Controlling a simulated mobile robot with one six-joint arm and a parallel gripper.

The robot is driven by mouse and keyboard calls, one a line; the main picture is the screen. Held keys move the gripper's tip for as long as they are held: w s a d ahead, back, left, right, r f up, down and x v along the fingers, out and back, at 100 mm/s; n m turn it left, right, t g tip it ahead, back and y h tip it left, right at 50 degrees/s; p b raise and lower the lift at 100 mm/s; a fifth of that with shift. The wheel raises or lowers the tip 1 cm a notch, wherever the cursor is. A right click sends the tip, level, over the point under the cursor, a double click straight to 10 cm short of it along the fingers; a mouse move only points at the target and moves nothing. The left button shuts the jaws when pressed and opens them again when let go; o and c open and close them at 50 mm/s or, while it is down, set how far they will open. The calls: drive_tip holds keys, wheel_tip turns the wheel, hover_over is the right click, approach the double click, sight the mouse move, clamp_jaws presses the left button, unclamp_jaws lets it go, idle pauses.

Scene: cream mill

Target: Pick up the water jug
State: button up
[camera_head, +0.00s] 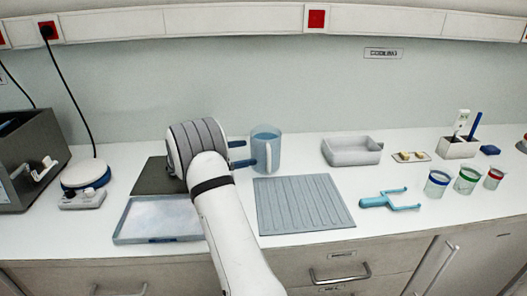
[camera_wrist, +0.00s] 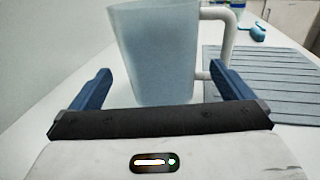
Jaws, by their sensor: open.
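The water jug (camera_head: 265,145) is a translucent blue jug with a white handle. It stands upright on the white counter, left of centre at the back. In the wrist view the jug (camera_wrist: 155,50) stands just ahead, with its handle on the right. My gripper (camera_head: 241,154) reaches toward the jug from the left. In the wrist view my gripper (camera_wrist: 160,85) is open, with one blue finger to the left of the jug and the other to the right, near the handle. Whether a finger touches the jug, I cannot tell.
A ribbed blue-grey mat (camera_head: 303,204) lies in front of the jug to the right. A shallow tray (camera_head: 160,238) and a dark mat (camera_head: 152,178) lie left. A grey bin (camera_head: 352,151), a blue forked tool (camera_head: 388,200) and several cups (camera_head: 437,183) are right.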

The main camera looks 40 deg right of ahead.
sight(265, 147)
drive_tip(key=shift+d, duration=0.3)
drive_tip(key=p+x, duration=0.1)
drive_tip(key=x, duration=0.6)
drive_tip(key=shift+d+r, duration=0.15)
drive_tip(key=c, duration=1.3)
drive_tip(key=shift+r, duration=0.1)
drive_tip(key=shift+c, duration=0.8)
drive_tip(key=shift+r, duration=0.1)
